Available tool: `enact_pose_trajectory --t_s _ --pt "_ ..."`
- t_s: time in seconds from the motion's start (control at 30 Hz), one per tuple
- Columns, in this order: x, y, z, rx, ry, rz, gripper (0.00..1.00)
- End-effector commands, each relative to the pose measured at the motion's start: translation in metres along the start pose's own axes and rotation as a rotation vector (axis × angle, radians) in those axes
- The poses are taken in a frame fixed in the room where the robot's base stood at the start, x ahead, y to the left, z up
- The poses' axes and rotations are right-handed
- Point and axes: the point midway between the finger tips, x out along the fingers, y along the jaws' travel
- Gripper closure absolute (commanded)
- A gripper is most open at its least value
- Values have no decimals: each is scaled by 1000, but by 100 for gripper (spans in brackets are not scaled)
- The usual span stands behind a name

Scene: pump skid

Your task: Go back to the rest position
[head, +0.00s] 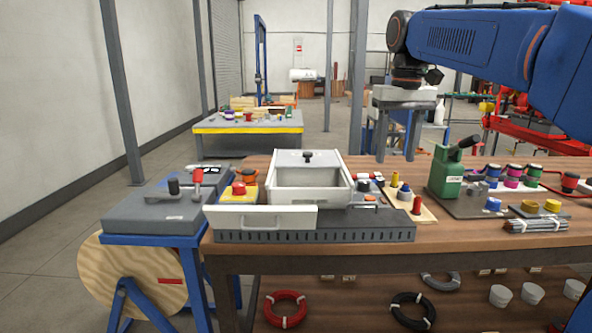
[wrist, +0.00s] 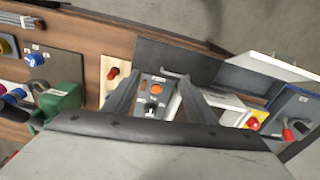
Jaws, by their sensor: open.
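My gripper (head: 396,157) hangs from the blue arm at the upper right of the head view, its two fingers pointing down. The fingers are apart with nothing between them. It is in the air above the workbench (head: 330,262), over the area right of the white drawer box. In the wrist view my gripper (wrist: 161,78) also shows open, with a grey panel bearing an orange button and a knob (wrist: 152,107) seen below and between the fingers.
A white box (head: 309,185) with an open tray and a white front panel (head: 261,218) stand on the bench. A grey side table (head: 152,212) adjoins at left.

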Motion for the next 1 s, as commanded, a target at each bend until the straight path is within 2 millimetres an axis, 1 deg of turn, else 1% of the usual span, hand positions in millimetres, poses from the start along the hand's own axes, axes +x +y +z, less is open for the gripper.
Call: enact_pose_trajectory --t_s 0.03,0.17,0.27,0.47,0.6,0.77,1.0 --pt "3 2 10 3 10 0 49" --pt "16 6 38 14 41 1 49" --pt "32 10 65 23 71 3 49" --pt "68 16 119 41 131 6 49" --pt "98 19 156 54 173 9 49" --pt "137 21 199 68 221 13 49" --pt "204 23 260 90 292 20 49"
